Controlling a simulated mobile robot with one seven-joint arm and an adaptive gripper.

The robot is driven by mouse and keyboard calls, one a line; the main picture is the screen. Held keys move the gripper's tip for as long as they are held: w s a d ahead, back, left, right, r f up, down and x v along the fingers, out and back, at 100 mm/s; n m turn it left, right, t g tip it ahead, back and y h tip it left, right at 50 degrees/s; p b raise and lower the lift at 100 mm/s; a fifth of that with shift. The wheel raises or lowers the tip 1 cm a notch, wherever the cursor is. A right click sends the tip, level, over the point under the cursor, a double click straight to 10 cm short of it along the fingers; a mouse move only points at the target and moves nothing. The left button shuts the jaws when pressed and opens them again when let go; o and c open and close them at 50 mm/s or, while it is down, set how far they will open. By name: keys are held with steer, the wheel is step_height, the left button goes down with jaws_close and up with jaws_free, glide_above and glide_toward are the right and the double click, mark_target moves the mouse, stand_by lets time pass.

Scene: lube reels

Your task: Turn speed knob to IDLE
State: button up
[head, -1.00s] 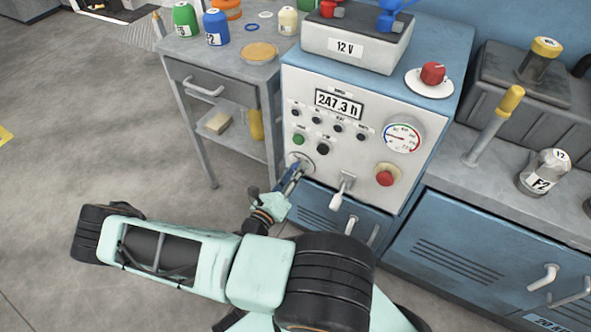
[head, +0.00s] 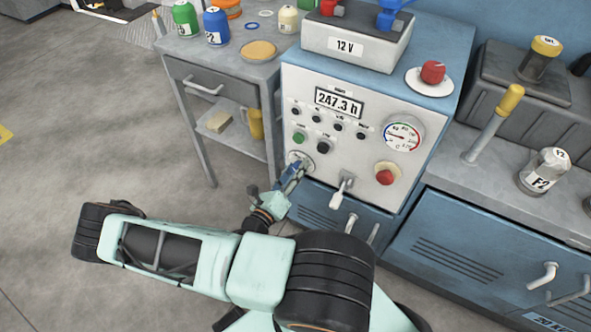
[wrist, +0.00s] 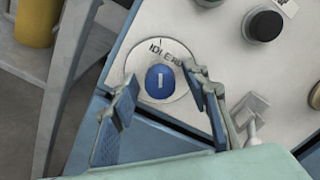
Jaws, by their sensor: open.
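The speed knob (wrist: 160,82) is blue and round with a white line. It sits on a pale round dial plate (wrist: 133,68) lettered IDLE, with a second word partly hidden by my right finger. The white line runs nearly upright in the wrist view, its upper end toward the IDLE lettering; which setting it marks I cannot tell for sure. My gripper (wrist: 161,77) is open, its blue-padded fingers on either side of the knob with gaps visible. In the head view my gripper (head: 293,172) is at the dial plate (head: 303,157), covering most of the knob.
A white toggle lever (head: 341,192) stands close right of my gripper. A red button (head: 386,175), a green button (head: 299,137) and a gauge (head: 403,135) share the panel. A grey cart (head: 215,80) stands left; open floor lies beyond it.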

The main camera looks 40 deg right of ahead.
steer(key=v, duration=1.2)
